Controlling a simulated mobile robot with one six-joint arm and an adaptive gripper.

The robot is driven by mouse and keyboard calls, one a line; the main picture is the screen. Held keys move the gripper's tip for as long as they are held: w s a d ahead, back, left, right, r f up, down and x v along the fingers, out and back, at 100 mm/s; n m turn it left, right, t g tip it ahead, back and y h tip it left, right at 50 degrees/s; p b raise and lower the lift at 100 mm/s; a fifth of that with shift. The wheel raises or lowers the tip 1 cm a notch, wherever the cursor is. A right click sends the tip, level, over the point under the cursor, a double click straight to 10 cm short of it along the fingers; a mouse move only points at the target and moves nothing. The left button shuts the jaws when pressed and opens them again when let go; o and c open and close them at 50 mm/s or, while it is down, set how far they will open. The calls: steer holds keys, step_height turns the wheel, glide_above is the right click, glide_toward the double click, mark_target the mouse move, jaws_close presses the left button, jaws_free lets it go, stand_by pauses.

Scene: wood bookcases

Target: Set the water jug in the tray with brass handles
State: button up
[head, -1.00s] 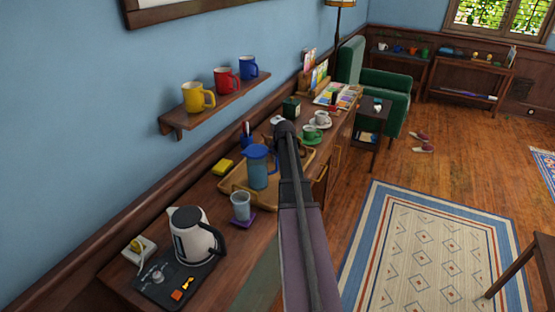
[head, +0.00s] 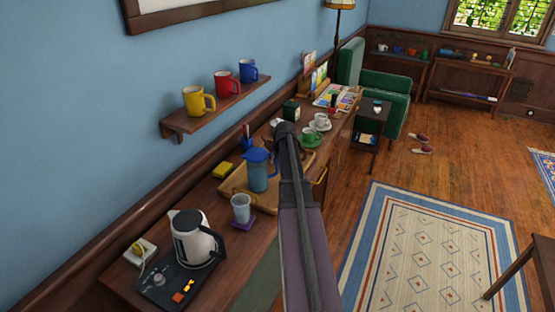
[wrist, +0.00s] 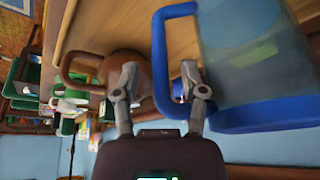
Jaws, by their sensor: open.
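In the wrist view, which is upside down, the jug (wrist: 258,55) fills the right side. My gripper (wrist: 160,75) is open, with one finger on each side of the jug's handle bar; I cannot tell whether they touch it. In the head view my arm hides the gripper and part of the tray.
A brown round vessel with a handle (wrist: 72,70) is close beside my left finger. A tumbler (head: 241,207) on a purple coaster and a kettle (head: 194,240) stand nearer. A yellow block (head: 222,170) lies by the wall. Green (head: 309,138) and white cups are beyond my arm.

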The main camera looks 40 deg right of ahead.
steer(key=p+v, duration=0.9)
steer(key=v, duration=0.1)
steer(key=shift+r, duration=0.3)
steer(key=shift+s+a, duration=0.1)
steer(key=shift+a, duration=0.1)
stand_by(0.7)
steer(key=s+a+n+g+y, duration=0.1)
steer(key=a+n+g, duration=0.1)
steer(key=a, duration=2.1)
steer(key=s+a+n, duration=0.1)
steer(key=s+a, duration=0.2)
steer(key=a, duration=0.4)
steer(key=s+a+f+g, duration=0.1)
steer(key=s+a, duration=0.3)
steer(key=a, duration=0.4)
steer(key=s+a+n+g, duration=0.1)
steer(key=s+a, duration=0.3)
steer(key=a, duration=0.3)
steer(key=shift+a+f+n, duration=0.15)
steer(key=shift+f+n, duration=0.1)
steer(key=shift+n, duration=0.05)
steer(key=shift+f+b, duration=0.55)
steer(key=shift+f, duration=0.1)
